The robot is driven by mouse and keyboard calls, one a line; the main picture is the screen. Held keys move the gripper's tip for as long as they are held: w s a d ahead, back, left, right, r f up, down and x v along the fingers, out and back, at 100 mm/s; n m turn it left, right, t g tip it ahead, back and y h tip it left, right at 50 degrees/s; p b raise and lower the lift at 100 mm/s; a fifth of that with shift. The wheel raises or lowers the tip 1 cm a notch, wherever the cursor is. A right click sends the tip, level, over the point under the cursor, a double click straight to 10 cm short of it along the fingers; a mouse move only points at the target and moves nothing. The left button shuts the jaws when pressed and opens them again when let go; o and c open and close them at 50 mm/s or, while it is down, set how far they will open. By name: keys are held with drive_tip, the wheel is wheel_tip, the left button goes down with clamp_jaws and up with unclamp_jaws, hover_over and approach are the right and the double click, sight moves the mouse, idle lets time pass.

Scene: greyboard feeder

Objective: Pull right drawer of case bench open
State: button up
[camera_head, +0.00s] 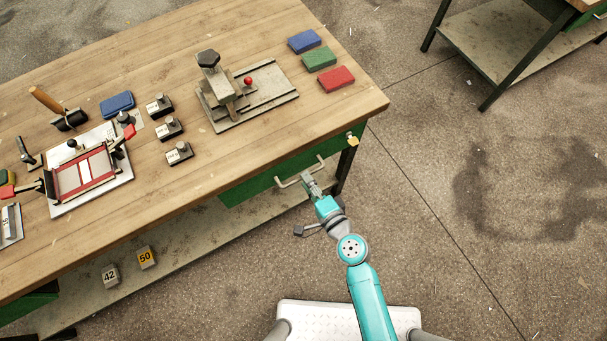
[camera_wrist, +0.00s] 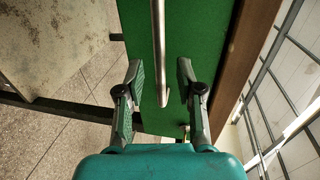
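The right drawer has a green front (camera_head: 262,180) under the right end of the wooden case bench (camera_head: 190,185); it looks shut. Its metal bar handle (camera_head: 291,182) stands out from the front. My gripper (camera_head: 309,181) is at the right part of the handle. In the wrist view the handle (camera_wrist: 158,40) runs upright over the green drawer front (camera_wrist: 205,40). My gripper (camera_wrist: 159,72) is open there, one finger on each side of the bar, with visible gaps. The bar's near end lies between the fingers.
A yellow padlock-like piece (camera_head: 352,141) sits right of the drawer. A lower shelf (camera_head: 190,240) runs under the bench. Jigs and coloured blocks (camera_head: 336,78) lie on top. Another table (camera_head: 500,40) stands far right; the floor between is clear.

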drive_tip(key=shift+x, duration=1.5)
clamp_jaws()
